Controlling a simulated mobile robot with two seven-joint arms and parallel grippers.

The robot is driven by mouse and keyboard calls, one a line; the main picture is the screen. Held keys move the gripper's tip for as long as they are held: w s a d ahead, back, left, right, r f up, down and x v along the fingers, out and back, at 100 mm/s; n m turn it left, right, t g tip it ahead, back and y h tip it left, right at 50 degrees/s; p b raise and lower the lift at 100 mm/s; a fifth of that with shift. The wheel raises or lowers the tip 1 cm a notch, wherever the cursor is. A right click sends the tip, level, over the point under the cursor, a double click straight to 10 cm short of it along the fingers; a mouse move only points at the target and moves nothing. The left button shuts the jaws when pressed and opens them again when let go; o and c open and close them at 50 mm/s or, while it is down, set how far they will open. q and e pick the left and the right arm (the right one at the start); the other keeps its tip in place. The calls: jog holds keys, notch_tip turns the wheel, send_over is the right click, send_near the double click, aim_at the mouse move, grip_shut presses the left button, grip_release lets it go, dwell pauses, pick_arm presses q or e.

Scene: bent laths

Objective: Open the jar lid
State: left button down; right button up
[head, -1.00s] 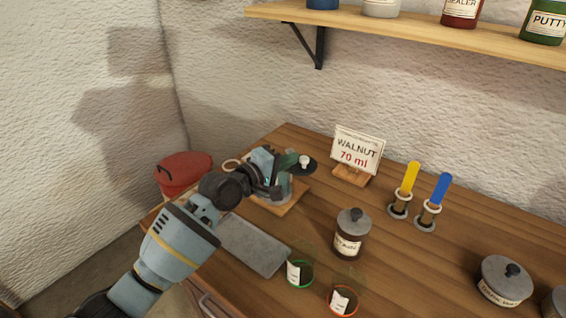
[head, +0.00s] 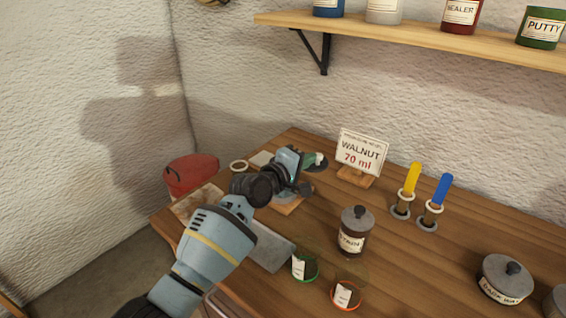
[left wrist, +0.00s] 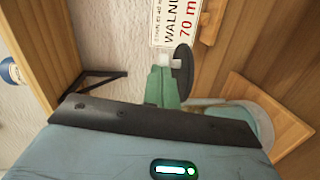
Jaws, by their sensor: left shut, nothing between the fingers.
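A dark jar (head: 354,243) with a paper label stands upright on the bench, right of my left gripper in the head view. Its grey lid (head: 356,216) with a knob sits on top. A second, wider lidded jar (head: 504,287) stands near the right edge. My left gripper (head: 303,181) is shut and empty, up and left of the dark jar and apart from it. It partly hides a wooden board and a dark disc (head: 319,165) behind it. My right gripper is out of view.
A sign (head: 362,152) reads WALNUT 70 ml. Yellow and blue sticks (head: 441,190) stand in holders. A shelf (head: 430,38) overhangs the back.

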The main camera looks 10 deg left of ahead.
aim_at(319, 158)
pick_arm(q)
jog(key=shift+w+d, duration=0.6)
jog(key=shift+d, duration=0.25)
jog(key=shift+w+d, duration=0.4)
jog(key=shift+d, duration=0.15)
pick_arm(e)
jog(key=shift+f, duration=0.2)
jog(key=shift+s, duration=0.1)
